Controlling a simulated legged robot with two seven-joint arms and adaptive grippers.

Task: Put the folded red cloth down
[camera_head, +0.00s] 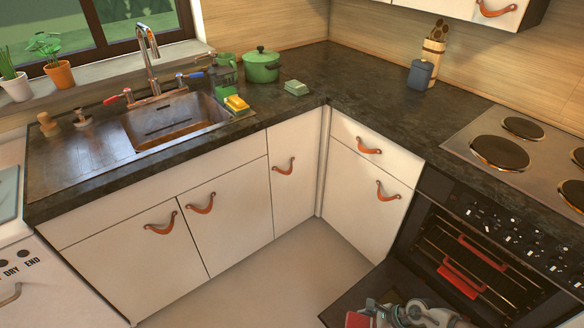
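A red flat piece, which looks like the folded red cloth (357,320), shows at the bottom edge of the view, partly cut off. My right gripper (372,314) reaches in from the bottom right, over the open oven door, and its fingers appear shut on this red piece. The lower part of the gripper and cloth is out of the frame. My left gripper is not in view.
The oven door (352,298) is folded down. Inside the oven, a red bar (483,252) and a red flat piece (461,281) are at the rack. Dark counter space (350,85) is clear between a green butter dish (297,88) and the hob (470,146).

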